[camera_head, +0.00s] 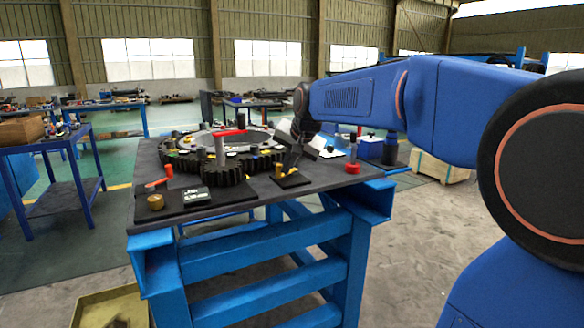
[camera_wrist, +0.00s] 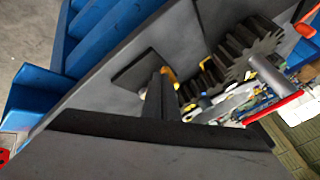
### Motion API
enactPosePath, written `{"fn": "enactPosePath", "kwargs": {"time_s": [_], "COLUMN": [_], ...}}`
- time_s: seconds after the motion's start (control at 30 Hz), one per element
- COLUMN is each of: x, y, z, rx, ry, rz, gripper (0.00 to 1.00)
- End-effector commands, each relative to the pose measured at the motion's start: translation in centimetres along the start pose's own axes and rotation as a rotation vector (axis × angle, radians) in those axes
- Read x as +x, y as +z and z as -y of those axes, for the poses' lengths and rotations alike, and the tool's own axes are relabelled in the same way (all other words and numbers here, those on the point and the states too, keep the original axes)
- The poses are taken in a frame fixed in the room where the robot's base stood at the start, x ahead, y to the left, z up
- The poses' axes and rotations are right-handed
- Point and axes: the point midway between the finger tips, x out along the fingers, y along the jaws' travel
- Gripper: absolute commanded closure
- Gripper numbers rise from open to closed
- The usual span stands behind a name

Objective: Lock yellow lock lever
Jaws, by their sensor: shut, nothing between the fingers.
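The yellow lock lever (camera_head: 278,169) is a small yellow piece at the small dark plate (camera_head: 291,181) near the front right of the table. In the wrist view a yellow part (camera_wrist: 169,74) shows just beyond my fingertips, partly hidden by them. My gripper (camera_head: 295,163) points down over that plate, beside the large dark gear. In the wrist view my gripper (camera_wrist: 160,76) is shut and empty, with its tips close to the yellow part. I cannot tell whether they touch it. The lever's exact position is too small to read.
The large dark gear (camera_head: 232,167) and a post with a red bar (camera_head: 228,133) stand left of my gripper. A red-based post (camera_head: 353,167) stands to the right.

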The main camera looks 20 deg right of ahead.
Motion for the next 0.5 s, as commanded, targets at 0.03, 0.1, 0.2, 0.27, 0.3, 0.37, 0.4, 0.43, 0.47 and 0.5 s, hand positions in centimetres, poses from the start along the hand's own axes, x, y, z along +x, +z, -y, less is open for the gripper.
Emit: {"fn": "enactPosePath", "kwargs": {"time_s": [0.03,0.1,0.2,0.27,0.3,0.37,0.4,0.43,0.47,0.5], "x": [0.1,0.19,0.3,0.35,0.37,0.4,0.41,0.42,0.42,0.43], "y": [0.06,0.09,0.11,0.11,0.12,0.12,0.13,0.13,0.13,0.13], "z": [0.22,0.43,0.63,0.73,0.78,0.85,0.88,0.9,0.92,0.94], "rx": [-0.001,0.0,0.001,0.0,0.0,0.0,0.0,0.0,0.0,0.0], "ry": [0.0,0.0,-0.001,-0.001,-0.001,-0.001,-0.002,-0.002,-0.002,-0.003], "rz": [0.001,0.001,0.001,0.001,0.001,0.001,0.001,0.0,0.0,0.0], "gripper": [1.0,1.0,1.0,1.0,1.0,1.0,1.0,1.0,1.0,1.0]}}
